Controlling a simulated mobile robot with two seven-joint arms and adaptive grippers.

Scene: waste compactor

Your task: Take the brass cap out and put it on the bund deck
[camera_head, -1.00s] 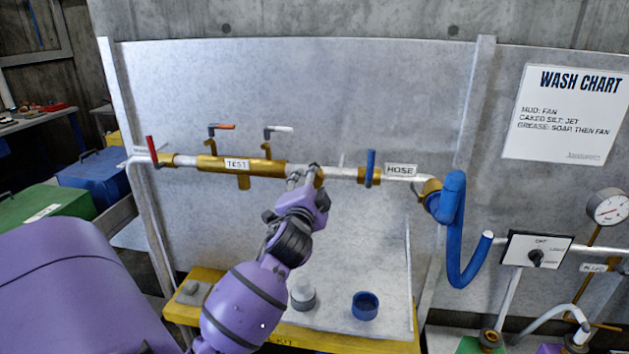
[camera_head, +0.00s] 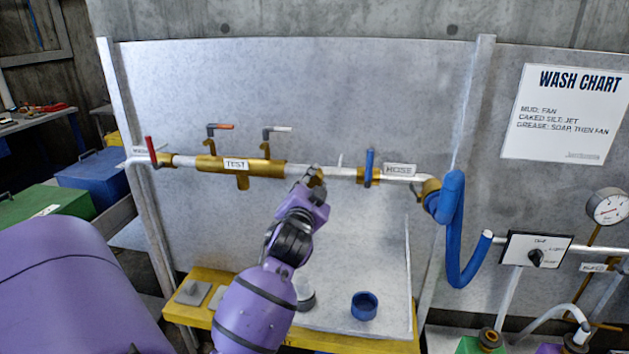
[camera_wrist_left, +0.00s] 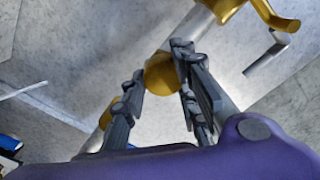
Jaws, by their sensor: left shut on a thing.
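My left gripper (camera_head: 314,178) is at the pipe, just right of the TEST-labelled brass section (camera_head: 238,164). It is shut on the brass cap (camera_wrist_left: 161,74), which shows as a rounded brass piece between its fingers in the left wrist view. In the head view the fingers mostly hide the cap, and I cannot tell whether it is clear of the pipe. The bund deck (camera_head: 340,325) is below, a grey surface with a yellow edge. My right gripper is not in view.
A blue cup (camera_head: 364,306) and a grey cylinder (camera_head: 306,298), partly behind my left arm, stand on the deck. A small grey block (camera_head: 191,291) sits at its left. A blue hose (camera_head: 452,230) hangs at the right. Valve handles stick up along the pipe.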

